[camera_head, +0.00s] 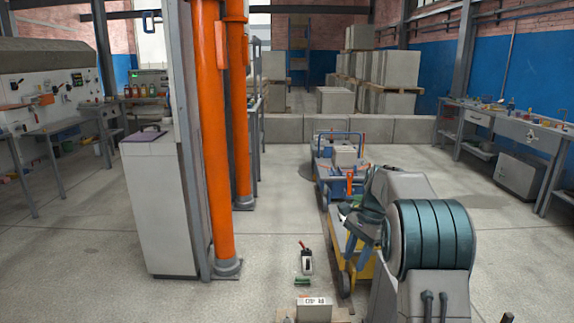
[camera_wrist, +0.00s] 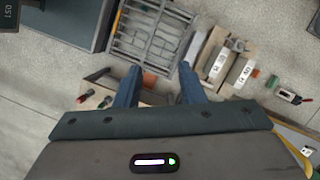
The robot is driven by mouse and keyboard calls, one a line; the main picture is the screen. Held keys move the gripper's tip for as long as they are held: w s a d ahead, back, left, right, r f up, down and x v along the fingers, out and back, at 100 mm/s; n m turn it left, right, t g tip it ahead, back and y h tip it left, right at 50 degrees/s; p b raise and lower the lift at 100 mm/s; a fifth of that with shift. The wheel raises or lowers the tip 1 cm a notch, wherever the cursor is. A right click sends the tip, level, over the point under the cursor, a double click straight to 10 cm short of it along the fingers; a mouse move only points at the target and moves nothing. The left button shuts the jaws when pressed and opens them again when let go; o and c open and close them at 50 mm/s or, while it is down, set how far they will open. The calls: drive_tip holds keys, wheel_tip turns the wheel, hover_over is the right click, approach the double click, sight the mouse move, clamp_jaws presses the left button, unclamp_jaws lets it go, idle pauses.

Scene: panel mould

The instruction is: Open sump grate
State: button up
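The sump grate (camera_wrist: 150,38), a grey panel of metal bars, lies near floor level at the top centre of the wrist view. I cannot make it out in the head view. My gripper (camera_wrist: 157,70) has two blue fingers spread apart with nothing held between them. The fingertips point towards the near edge of the grate and appear short of its bars; the height gap is unclear.
Pale labelled blocks (camera_wrist: 218,65) lie right of the grate; one labelled block (camera_head: 314,309) shows in the head view. A red-handled tool (camera_wrist: 290,96) lies further right. Orange pipes (camera_head: 212,130) and a white cabinet (camera_head: 158,215) stand left. Floor between them and the carts is mostly clear.

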drive_tip(key=s+a+r+n+t+h+p, duration=0.1)
drive_tip(key=s+r+n+p, duration=0.2)
drive_tip(key=s, duration=0.7)
drive_tip(key=s+a+r+n+t+h+p, duration=0.1)
drive_tip(key=s+r+n, duration=0.4)
drive_tip(key=s, duration=0.5)
drive_tip(key=s+a+r+n+t+h+p, duration=0.1)
drive_tip(key=s+r+n+p, duration=0.3)
drive_tip(key=s, duration=0.6)
drive_tip(key=shift+s+r+t+p, duration=0.2)
drive_tip(key=shift+r+t+p, duration=0.1)
drive_tip(key=shift+t+p, duration=0.65)
drive_tip(key=shift+s+f, duration=0.15)
drive_tip(key=shift+s, duration=0.15)
drive_tip(key=shift+c, duration=0.9)
drive_tip(key=shift+s+d+f, duration=0.1)
clamp_jaws()
